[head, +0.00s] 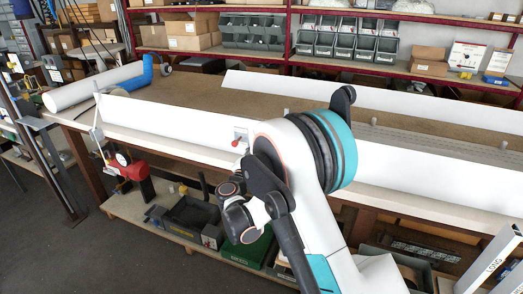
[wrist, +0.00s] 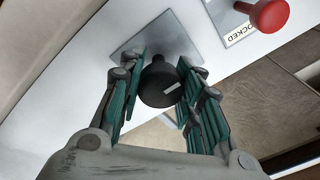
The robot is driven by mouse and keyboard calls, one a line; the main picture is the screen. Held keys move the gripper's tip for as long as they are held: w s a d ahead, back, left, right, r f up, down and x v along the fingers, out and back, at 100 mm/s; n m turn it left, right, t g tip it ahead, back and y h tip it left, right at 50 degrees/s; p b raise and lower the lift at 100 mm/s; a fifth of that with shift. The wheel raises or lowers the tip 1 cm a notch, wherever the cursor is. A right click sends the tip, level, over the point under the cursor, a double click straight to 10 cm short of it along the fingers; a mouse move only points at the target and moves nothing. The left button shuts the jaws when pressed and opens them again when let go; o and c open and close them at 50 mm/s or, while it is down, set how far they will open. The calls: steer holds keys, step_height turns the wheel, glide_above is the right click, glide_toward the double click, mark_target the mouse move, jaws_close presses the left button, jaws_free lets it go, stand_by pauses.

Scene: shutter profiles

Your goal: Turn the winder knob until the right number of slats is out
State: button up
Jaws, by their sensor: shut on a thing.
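The black winder knob (wrist: 158,84) has a white mark on its face and sits in front of a square grey metal plate (wrist: 155,45) on a white panel. My gripper (wrist: 162,72) has its green-padded fingers on both sides of the knob and is shut on it. A red knob (wrist: 269,14) stands to the right, on a label ending in "OCKED"; it also shows in the head view (head: 236,143). In the head view my arm hides the winder knob and the fingertips. I cannot pick out separate slats with certainty.
Long white panels (head: 170,122) run along the bench (head: 210,95). A white roll (head: 90,88) with a blue end lies at the back left. A red tool (head: 130,168) and bins (head: 185,215) are on the lower shelf. Shelving stands behind; the floor at lower left is clear.

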stand_by(0.8)
steer(key=o, duration=1.1)
steer(key=v, duration=1.2)
